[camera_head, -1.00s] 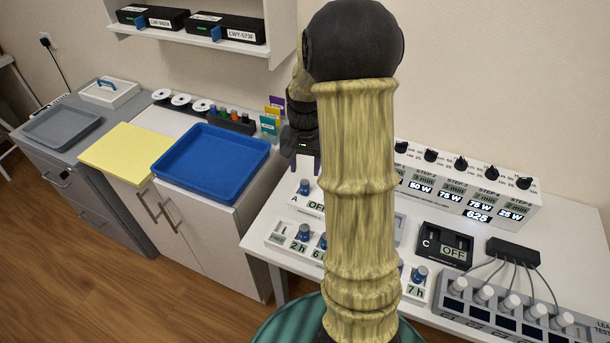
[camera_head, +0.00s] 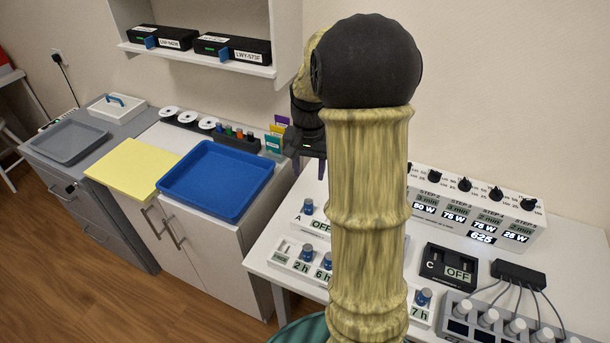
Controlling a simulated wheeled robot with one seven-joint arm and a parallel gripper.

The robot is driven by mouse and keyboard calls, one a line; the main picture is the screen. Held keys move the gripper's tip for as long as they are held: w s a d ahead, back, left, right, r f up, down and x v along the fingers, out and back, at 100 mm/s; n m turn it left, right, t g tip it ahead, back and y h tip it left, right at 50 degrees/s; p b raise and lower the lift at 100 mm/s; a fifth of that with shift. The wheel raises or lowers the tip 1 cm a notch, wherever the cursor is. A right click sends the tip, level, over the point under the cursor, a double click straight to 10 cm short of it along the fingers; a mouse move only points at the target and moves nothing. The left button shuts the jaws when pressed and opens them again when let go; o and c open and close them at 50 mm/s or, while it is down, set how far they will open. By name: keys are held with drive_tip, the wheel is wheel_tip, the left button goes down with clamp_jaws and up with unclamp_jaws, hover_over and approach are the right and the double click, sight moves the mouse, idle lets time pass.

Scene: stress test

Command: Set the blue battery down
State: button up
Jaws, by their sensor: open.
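My gripper (camera_head: 308,168) is open, with its two purple fingers pointing down over the back left of the white table. Nothing shows between the fingers. A small blue cylinder with a paler top (camera_head: 308,207), which looks like the blue battery, stands upright on the white unit marked A (camera_head: 299,221). The gripper is above it and apart from it. Similar blue cylinders stand on the front unit, at the 2 h place (camera_head: 306,252), the 6 h place (camera_head: 326,261) and the 7 h place (camera_head: 423,297). My arm hides the middle of these units.
A blue tray (camera_head: 180,204) and yellow sheet (camera_head: 110,178) lie on the cabinet at left. A rack of coloured pieces (camera_head: 237,140) stands behind the tray. Black unit C (camera_head: 432,268), showing OFF, and a step panel (camera_head: 520,213) are on the right. A wall shelf (camera_head: 190,58) hangs above.

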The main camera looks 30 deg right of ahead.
drive_tip(key=s+a+f+n+t, duration=0.2)
drive_tip(key=s+a+n, duration=0.6)
drive_tip(key=s+a, duration=0.4)
drive_tip(key=shift+s+a+f+t, duration=0.3)
drive_tip(key=shift+a+f, duration=0.2)
drive_tip(key=shift+a, duration=0.3)
